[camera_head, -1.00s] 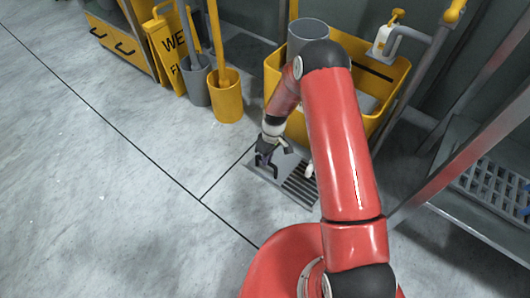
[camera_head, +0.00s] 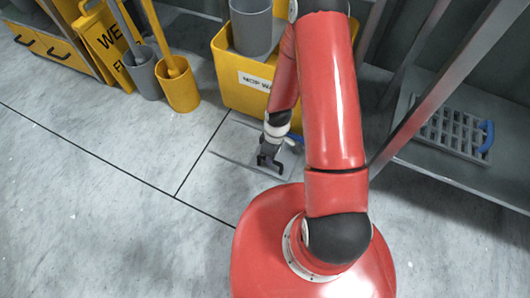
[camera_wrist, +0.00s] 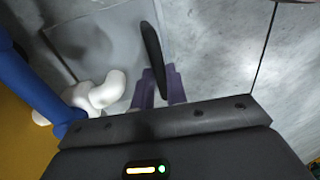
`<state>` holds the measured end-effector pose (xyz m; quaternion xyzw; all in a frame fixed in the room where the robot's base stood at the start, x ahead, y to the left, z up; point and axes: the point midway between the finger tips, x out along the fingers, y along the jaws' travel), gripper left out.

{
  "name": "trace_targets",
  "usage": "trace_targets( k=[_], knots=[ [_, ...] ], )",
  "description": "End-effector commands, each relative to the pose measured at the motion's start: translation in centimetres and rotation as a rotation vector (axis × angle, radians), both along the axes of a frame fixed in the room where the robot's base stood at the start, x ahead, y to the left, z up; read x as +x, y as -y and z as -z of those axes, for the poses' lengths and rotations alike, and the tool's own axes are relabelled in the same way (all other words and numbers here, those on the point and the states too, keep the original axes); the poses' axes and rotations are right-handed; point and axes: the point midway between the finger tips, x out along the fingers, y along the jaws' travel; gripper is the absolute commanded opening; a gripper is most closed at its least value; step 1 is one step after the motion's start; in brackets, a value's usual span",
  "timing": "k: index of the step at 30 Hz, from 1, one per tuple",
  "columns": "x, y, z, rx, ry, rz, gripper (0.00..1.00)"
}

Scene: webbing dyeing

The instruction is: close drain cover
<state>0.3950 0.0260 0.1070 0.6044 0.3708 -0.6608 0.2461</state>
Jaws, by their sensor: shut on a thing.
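My gripper (camera_head: 268,162) reaches down to the floor drain in front of the yellow bin. In the wrist view its purple fingers (camera_wrist: 157,88) are shut on a black upright handle (camera_wrist: 151,48). The flat grey drain cover (camera_head: 238,142) lies at floor level around and left of the gripper; its smooth plate also shows in the wrist view (camera_wrist: 118,32). No open slots show now, but my arm and gripper hide part of the drain area. I cannot tell whether the cover sits fully flush.
A yellow mop bin (camera_head: 243,98) stands right behind the drain. A blue rod (camera_wrist: 32,85) and a white curved piece (camera_wrist: 106,90) are close left of the gripper. A grate with a blue handle (camera_head: 452,132) lies on the shelf at right. The floor at left is clear.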

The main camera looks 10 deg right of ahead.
Motion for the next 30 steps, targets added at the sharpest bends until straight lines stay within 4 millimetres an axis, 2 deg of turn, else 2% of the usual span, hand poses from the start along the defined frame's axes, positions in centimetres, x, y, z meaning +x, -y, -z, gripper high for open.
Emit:
trace_targets(
  k=[9, 10, 14, 23, 26, 30],
  knots=[
    [-0.5, 0.5, 0.0, -0.006, -0.013, 0.003, 0.00],
    [-0.5, 0.5, 0.0, -0.007, -0.014, 0.003, 0.18],
    [-0.4, 0.5, 0.0, -0.005, -0.011, 0.003, 0.35],
    [-0.2, 0.3, -0.1, -0.004, -0.007, 0.003, 0.36],
    [0.0, 0.5, -1.1, -0.003, -0.005, 0.003, 0.36],
    [0.3, 0.7, -3.5, -0.004, -0.003, 0.004, 0.36]
  ],
)
